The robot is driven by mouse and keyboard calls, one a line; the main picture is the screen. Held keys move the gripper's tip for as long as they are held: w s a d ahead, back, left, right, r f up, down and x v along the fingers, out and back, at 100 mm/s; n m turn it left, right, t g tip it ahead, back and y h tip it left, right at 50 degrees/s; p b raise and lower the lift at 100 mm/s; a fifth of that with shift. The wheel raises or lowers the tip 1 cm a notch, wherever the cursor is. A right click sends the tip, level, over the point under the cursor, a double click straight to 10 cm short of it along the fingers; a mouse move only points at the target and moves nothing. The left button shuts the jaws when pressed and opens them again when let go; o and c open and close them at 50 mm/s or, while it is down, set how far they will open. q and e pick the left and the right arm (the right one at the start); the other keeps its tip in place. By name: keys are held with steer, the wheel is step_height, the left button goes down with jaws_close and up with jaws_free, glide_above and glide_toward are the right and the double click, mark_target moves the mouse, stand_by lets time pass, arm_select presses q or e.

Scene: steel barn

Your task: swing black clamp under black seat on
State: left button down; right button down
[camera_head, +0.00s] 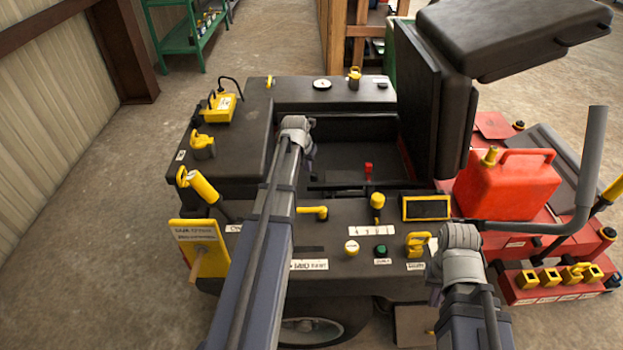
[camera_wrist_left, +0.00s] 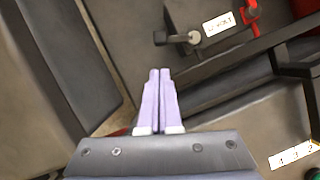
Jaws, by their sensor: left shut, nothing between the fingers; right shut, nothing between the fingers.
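The black seat (camera_head: 515,35) is tipped up at the upper right, above an open dark well in the black machine (camera_head: 345,240). I cannot make out the clamp in the head view. My left gripper (camera_head: 312,155) is over the left side of the well. In its wrist view the purple fingers (camera_wrist_left: 160,78) are shut and empty, below the clamp and apart from it. My right gripper (camera_head: 434,293) is shut and empty at the machine's front right.
A red lever (camera_head: 368,170) stands in the well; a red handle (camera_wrist_left: 250,15) shows beyond the label. Yellow and green controls line the front panel. A red can (camera_head: 506,184) and a grey bent bar (camera_head: 588,160) stand at the right. The floor at left is clear.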

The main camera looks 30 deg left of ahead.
arm_select(q)
steer(key=shift+f, duration=0.1)
steer(key=b+x, duration=0.9)
steer(key=shift+f, duration=0.45)
steer(key=shift+w, duration=0.1)
steer(key=shift+w+a+m+h, duration=0.2)
steer(key=shift+m+h, duration=0.1)
steer(key=shift+m, duration=0.5)
